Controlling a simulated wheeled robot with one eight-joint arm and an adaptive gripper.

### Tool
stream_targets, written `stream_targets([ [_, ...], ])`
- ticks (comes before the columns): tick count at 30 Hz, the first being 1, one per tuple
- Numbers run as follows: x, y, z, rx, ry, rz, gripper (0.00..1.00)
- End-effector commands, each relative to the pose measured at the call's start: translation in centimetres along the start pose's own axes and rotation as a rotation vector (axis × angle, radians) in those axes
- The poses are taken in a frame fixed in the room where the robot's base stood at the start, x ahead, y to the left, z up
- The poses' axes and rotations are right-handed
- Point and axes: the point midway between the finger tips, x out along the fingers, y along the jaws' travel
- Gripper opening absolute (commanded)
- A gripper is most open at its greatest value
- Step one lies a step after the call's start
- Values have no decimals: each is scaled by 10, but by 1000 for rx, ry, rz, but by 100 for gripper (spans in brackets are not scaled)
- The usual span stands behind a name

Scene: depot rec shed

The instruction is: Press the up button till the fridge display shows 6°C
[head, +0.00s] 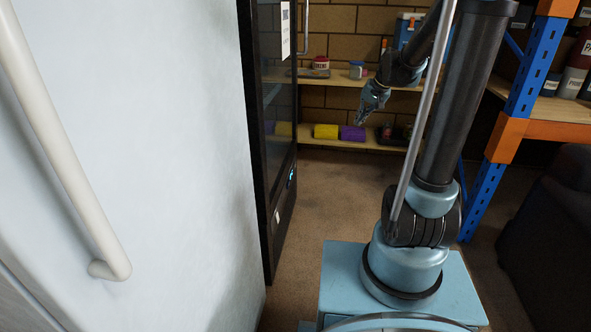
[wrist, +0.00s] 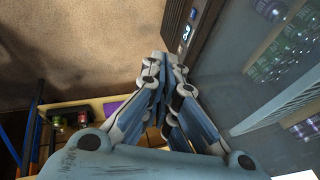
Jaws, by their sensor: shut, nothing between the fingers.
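The black glass-door fridge (head: 275,130) stands left of centre in the head view, seen nearly edge-on. Its small lit display (head: 291,176) glows pale blue low on the front. The display (wrist: 187,32) also shows in the wrist view near the top, on the dark strip beside the glass door (wrist: 262,75); its digits are too small to read. The up button cannot be made out. My gripper (head: 361,119) is shut and empty, to the right of the fridge and apart from it. In the wrist view my gripper's fingertips (wrist: 168,60) are just below the display.
A white cabinet with a long pale handle (head: 65,140) fills the left foreground. Shelves (head: 345,80) on the back wall hold jars and yellow and purple rolls (head: 352,133). A blue and orange rack (head: 523,90) stands right. The brown floor (head: 325,195) before the fridge is clear.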

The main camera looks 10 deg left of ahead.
Motion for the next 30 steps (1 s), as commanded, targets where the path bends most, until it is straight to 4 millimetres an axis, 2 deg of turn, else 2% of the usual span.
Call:
stream_targets([
  [3, 17, -7, -22, 15, 8, -23, 0],
  [15, 79, -26, -86, 67, 30, -102, 0],
  [30, 173, -41, -148, 136, 52, -199, 0],
])
